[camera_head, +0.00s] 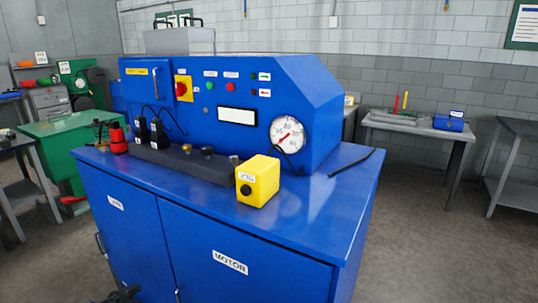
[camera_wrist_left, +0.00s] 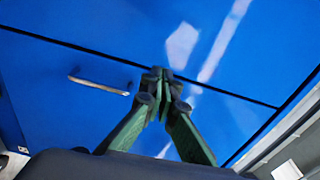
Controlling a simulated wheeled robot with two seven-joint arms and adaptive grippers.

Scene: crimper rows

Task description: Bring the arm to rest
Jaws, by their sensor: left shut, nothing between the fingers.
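My left gripper (camera_head: 124,294) shows only in part at the bottom edge of the head view, low in front of the blue cabinet doors (camera_head: 240,235). In the left wrist view its green fingers (camera_wrist_left: 160,76) meet at the tips, with nothing between them. Behind the fingers are the blue door faces and a metal handle (camera_wrist_left: 98,85); the fingertips look apart from the handle. My right gripper is in neither view.
The blue bench (camera_head: 330,185) carries a control panel with a gauge (camera_head: 288,134), a yellow box (camera_head: 258,181), a dark block (camera_head: 185,160) and a red-based item (camera_head: 118,140). A grey table (camera_head: 415,128) stands at the right.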

